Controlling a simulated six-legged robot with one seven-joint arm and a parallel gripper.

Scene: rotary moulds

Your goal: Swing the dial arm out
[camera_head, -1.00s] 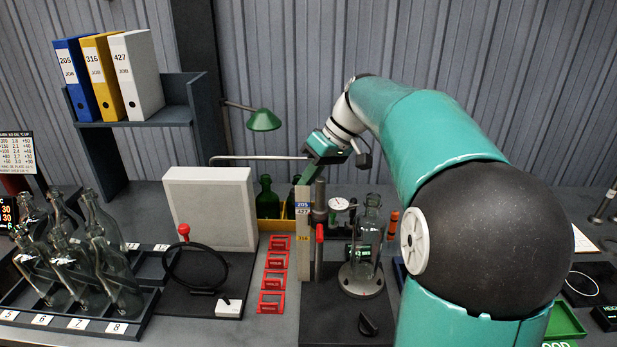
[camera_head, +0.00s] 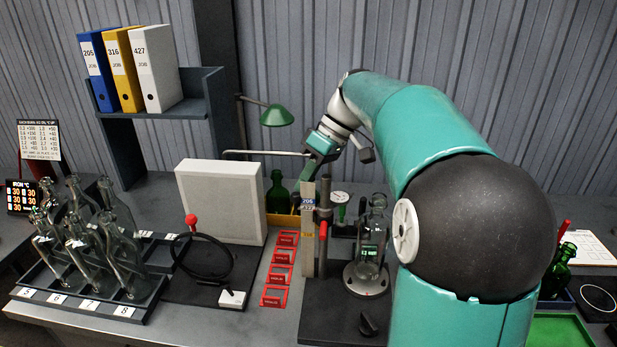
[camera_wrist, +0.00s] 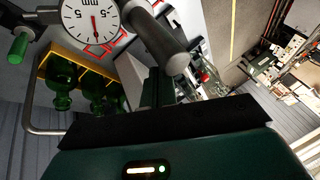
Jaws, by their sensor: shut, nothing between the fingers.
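The dial gauge (camera_head: 340,197) has a white face and sits on the dial arm, beside the dark post (camera_head: 324,205) of the black gauge stand. A clear bottle (camera_head: 370,240) stands upright on the stand's round base, right of the post. In the wrist view the dial (camera_wrist: 91,17) is at the top left, with a green knob (camera_wrist: 19,47) at its left; the post (camera_wrist: 152,38) runs down beside it. My gripper (camera_head: 309,188) is shut and empty, pointing down behind the post's top. Whether it touches the arm cannot be told. Its fingertips are partly hidden.
A white panel (camera_head: 221,203) and black hose loop stand left. Red tags (camera_head: 283,258) lie in a column before the yellow crate of green bottles (camera_head: 278,192). A rack of clear bottles (camera_head: 90,240) is far left.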

